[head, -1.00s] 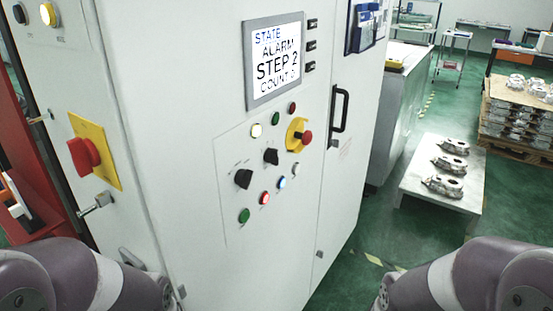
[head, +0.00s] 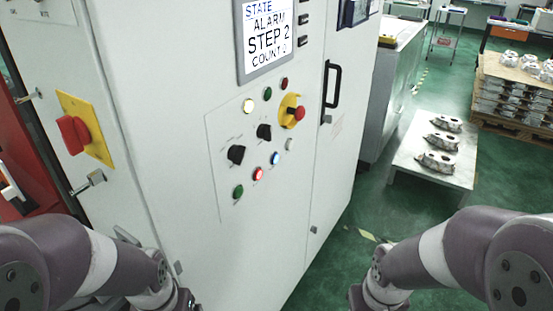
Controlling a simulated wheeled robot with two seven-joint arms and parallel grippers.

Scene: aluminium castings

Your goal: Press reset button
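The control panel (head: 220,185) is on the front of a white cabinet in the head view. A red mushroom button (head: 299,113) on a yellow base is at the panel's upper right. The screen (head: 266,38) reads STATE ALARM, STEP 2. Both my arms show at the bottom corners; their grippers are out of frame.
A red switch (head: 73,134) on a yellow plate and a latch handle (head: 88,182) stick out on the cabinet's left face. A black door handle (head: 330,88) is right of the panel. A low table (head: 408,166) with castings stands at right; green floor lies before it.

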